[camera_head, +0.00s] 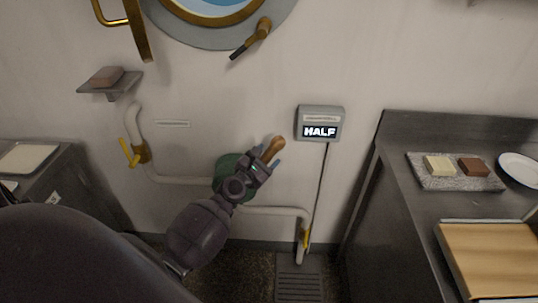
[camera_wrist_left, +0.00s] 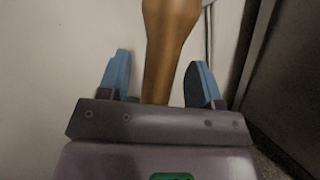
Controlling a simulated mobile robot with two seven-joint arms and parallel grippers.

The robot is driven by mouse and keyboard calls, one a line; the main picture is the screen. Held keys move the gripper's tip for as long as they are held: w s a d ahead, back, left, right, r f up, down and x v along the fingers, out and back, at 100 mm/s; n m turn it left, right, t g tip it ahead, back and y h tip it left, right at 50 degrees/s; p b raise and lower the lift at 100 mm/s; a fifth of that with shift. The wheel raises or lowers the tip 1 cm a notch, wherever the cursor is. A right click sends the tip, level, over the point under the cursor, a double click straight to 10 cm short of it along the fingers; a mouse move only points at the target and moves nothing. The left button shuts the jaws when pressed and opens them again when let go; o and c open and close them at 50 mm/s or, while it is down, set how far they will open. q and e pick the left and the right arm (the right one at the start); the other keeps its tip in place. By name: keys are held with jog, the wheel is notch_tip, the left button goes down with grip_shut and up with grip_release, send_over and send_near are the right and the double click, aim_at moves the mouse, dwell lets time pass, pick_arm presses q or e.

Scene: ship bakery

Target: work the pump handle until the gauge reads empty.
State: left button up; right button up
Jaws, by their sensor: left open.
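The pump handle is a brown wooden grip (camera_head: 275,146) in front of the wall, above the green pump body (camera_head: 223,164), which is partly hidden behind my left arm. The gauge (camera_head: 320,124) is a grey wall box whose display reads HALF. My left gripper (camera_head: 269,158) is at the handle. In the left wrist view the handle (camera_wrist_left: 168,50) stands between the two blue fingers of the gripper (camera_wrist_left: 160,80), with gaps on both sides, so the fingers are open around it. My right gripper is not in view.
White pipes (camera_head: 275,211) with yellow valve levers (camera_head: 129,153) run along the wall on both sides. A steel counter (camera_head: 410,203) at right holds a stone slab (camera_head: 455,183) with two blocks and a wooden board (camera_head: 495,255). A floor grate (camera_head: 299,284) lies below.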

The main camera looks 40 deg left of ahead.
pick_arm(q)
jog(key=shift+w, duration=0.75)
grip_shut()
